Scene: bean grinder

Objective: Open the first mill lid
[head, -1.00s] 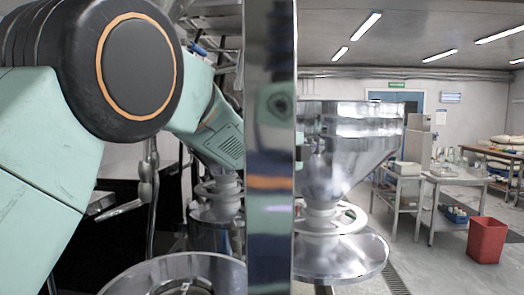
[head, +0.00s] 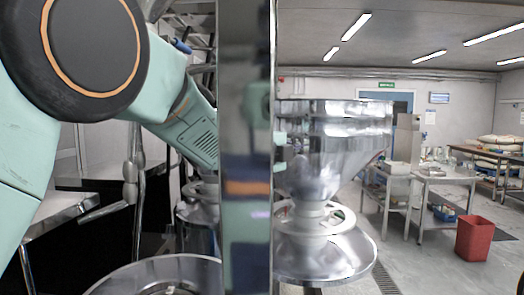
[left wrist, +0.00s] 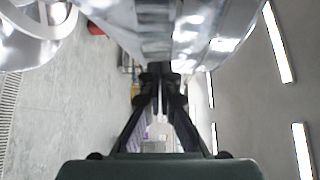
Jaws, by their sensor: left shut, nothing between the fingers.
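A shiny metal mill hopper (head: 335,150) stands right of centre in the head view, a funnel above a round metal base (head: 325,258). I cannot clearly make out its lid or whether that is open. My left arm comes in from the left and passes behind a tall metal panel (head: 246,90), which hides most of the left gripper. In the left wrist view my left gripper (left wrist: 162,78) has its fingers together with nothing between them. Shiny metal of the hopper (left wrist: 160,25) fills the top beyond the fingertips; contact cannot be told. My right gripper is not in view.
A round metal rim (head: 165,272) is at the bottom left, with dark shelving behind my arm. A red bin (head: 475,238) stands on the floor at right, near metal tables (head: 440,178). The floor between hopper and bin is mostly clear.

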